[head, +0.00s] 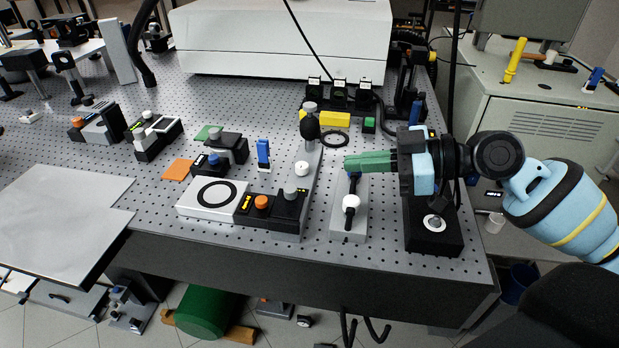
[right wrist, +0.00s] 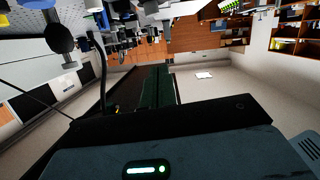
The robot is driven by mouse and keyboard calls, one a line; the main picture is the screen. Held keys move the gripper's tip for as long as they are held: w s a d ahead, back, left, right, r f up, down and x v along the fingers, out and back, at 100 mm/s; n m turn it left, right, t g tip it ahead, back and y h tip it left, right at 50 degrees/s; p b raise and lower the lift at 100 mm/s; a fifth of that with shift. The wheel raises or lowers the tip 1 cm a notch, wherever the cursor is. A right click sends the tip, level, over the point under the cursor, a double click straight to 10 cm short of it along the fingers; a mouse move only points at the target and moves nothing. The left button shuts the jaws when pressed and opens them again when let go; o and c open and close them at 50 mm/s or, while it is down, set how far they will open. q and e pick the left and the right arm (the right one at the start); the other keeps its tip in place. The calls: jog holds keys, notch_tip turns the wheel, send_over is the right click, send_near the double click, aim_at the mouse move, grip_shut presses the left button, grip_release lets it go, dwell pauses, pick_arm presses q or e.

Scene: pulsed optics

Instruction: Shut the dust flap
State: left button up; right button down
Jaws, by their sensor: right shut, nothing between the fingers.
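My right gripper (head: 348,163) comes in from the right over the optics table (head: 390,258). Its green fingers are shut and empty, and point left. In the right wrist view the shut fingers (right wrist: 158,88) reach up from the dark gripper body. A dark round flap-like piece (head: 310,127) is at a post left of and beyond the fingertips, apart from them. It looks like the dust flap, but I cannot tell for sure or read its angle. A similar dark disc (right wrist: 59,39) shows at upper left in the right wrist view. My left gripper is not in view.
A grey block with a black lever and white ball (head: 351,202) stands just below the fingers. Left of it are a grey rail with a white knob (head: 302,169) and a white stage (head: 208,199). A yellow block (head: 335,119) lies behind. A black-based mount (head: 434,236) stands under my wrist.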

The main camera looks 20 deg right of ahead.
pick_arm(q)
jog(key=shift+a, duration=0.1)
pick_arm(e)
jog(key=shift+a, duration=0.1)
jog(key=shift+a, duration=0.15)
jog(key=a, duration=0.1)
jog(key=p, duration=0.3)
send_over(304, 199)
jog(key=shift+s+a+f, duration=0.1)
jog(key=shift+a+f, duration=0.05)
jog(key=shift+f, duration=0.35)
jog(key=shift+a+f, duration=0.15)
jog(key=shift+f, duration=0.3)
notch_tip(304, 199, down, 3)
jog(key=shift+d+f, duration=0.1)
jog(key=shift+d, duration=0.05)
jog(key=shift+d+f, duration=0.1)
jog(key=shift+f, duration=0.4)
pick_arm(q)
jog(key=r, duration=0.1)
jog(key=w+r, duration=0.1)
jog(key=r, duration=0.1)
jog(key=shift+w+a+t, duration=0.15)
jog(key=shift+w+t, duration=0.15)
pick_arm(e)
jog(key=shift+f, duration=0.15)
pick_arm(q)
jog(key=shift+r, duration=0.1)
